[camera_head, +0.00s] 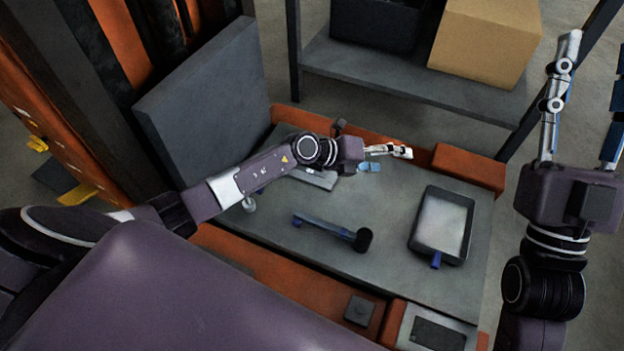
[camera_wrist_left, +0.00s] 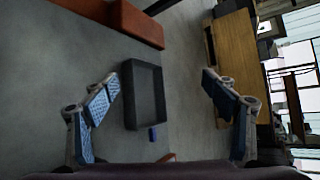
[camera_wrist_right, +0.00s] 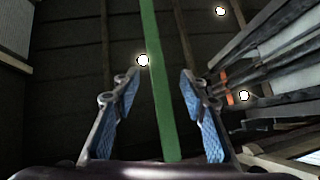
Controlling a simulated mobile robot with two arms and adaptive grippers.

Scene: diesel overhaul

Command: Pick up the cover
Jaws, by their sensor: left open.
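A dark, shallow rectangular tray-like piece with a raised rim and a paler inside, which may be the cover (camera_head: 441,225), lies at the right of the grey bench top. A blue tab shows at its near edge. It also shows between the fingers in the left wrist view (camera_wrist_left: 130,97), at a distance. My left gripper (camera_head: 388,157) is open and empty above the bench, behind and left of this piece and apart from it. My right gripper (camera_head: 594,75) is raised at the right, open and empty, pointing up and away from the bench.
A dark bar-like tool with blue parts (camera_head: 332,231) lies mid-bench. A light flat piece (camera_head: 316,177) is partly hidden under my left wrist. An orange block (camera_head: 468,169) sits at the bench's back right. A shelf behind holds a cardboard box (camera_head: 485,42).

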